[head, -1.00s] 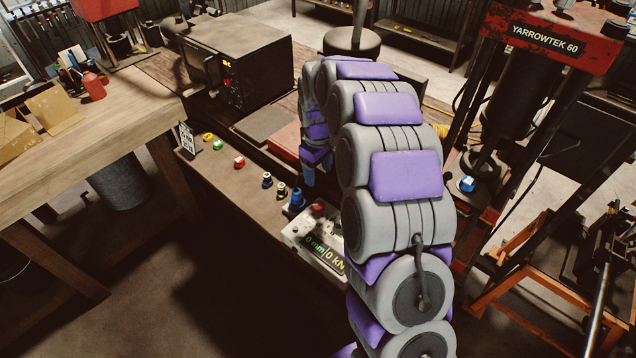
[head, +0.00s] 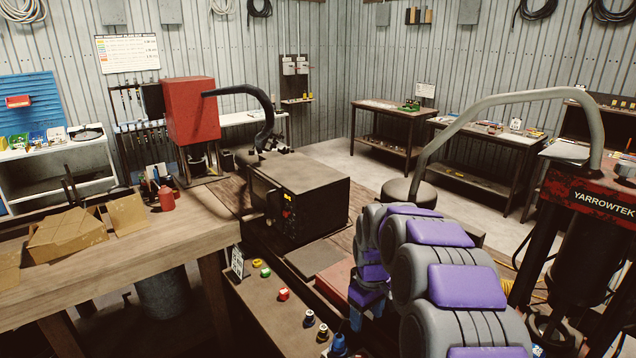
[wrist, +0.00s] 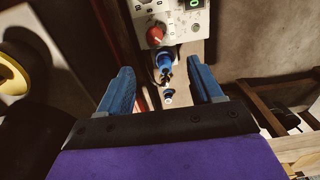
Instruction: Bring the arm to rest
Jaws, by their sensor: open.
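My gripper (wrist: 162,92) shows in the wrist view with its two blue fingers spread wide and nothing between them touching either one. Below it is a narrow bench with a blue fitting (wrist: 164,62) in front of a control box (wrist: 180,20) that has a red knob. Smaller fittings stand in a line from the blue one. In the head view my grey and purple arm arches from the lower right, and its blue fingers point down beside the narrow bench (head: 262,312). The fingertips are partly hidden there.
A black oven-like box (head: 300,200) stands behind the narrow bench. A wooden table (head: 140,240) with cardboard boxes (head: 65,235) and a red bottle (head: 167,198) is at left. A red press (head: 590,190) labelled YARROWTEK stands at right. Open floor (head: 345,160) lies at the back.

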